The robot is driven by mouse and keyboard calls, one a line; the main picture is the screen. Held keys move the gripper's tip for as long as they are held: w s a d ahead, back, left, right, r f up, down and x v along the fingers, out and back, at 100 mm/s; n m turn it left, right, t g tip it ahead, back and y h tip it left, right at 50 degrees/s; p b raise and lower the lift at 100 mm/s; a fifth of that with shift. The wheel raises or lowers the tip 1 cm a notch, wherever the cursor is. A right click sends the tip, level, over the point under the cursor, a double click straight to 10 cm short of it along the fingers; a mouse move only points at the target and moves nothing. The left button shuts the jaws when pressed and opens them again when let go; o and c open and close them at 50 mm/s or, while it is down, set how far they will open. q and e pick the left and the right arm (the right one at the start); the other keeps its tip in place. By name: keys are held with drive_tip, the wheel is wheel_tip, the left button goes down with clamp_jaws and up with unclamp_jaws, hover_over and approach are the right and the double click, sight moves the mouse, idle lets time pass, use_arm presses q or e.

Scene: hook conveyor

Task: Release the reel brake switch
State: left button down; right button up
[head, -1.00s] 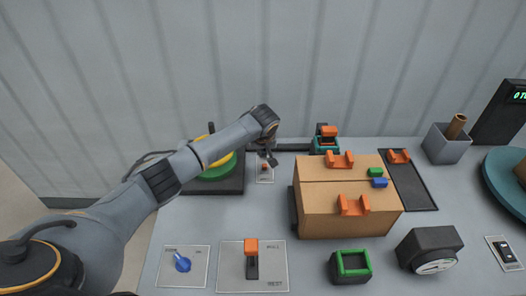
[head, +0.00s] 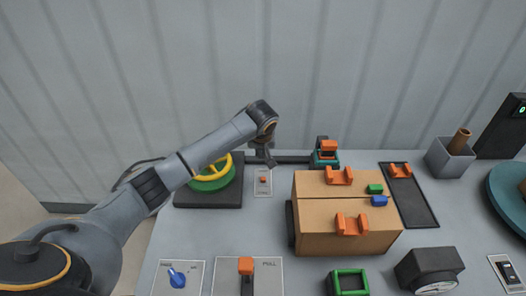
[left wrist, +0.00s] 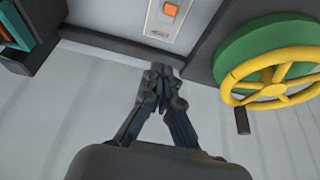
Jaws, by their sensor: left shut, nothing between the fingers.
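The reel brake switch appears to be the small orange rocker (head: 262,180) on a pale plate on the table, right of the reel. It also shows at the top of the left wrist view (left wrist: 170,10), with a label too blurred to read. My left gripper (head: 270,163) is shut and empty. In the head view it hangs just behind the plate. In the left wrist view its fingertips (left wrist: 160,72) are together, below the plate in the picture and apart from the orange rocker. Whether the rocker has tipped is too small to tell. My right gripper is not in view.
A green reel (head: 213,181) with a yellow handwheel (left wrist: 278,70) stands left of the plate. A dark bar (head: 293,159) runs behind it to a teal and orange fixture (head: 327,153). A cardboard box (head: 345,243) stands right. A lever panel (head: 270,275) is in front.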

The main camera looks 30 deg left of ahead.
use_arm(q)
drive_tip(key=s+r, duration=0.1)
drive_tip(key=s+d+r, duration=0.1)
drive_tip(key=s+r, duration=0.1)
drive_tip(key=shift+d+r+b, duration=0.1)
drive_tip(key=shift+d+b, duration=0.1)
drive_tip(key=shift+b, duration=0.1)
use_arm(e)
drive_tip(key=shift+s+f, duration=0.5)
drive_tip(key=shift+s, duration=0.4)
use_arm(q)
drive_tip(key=shift+w, duration=0.1)
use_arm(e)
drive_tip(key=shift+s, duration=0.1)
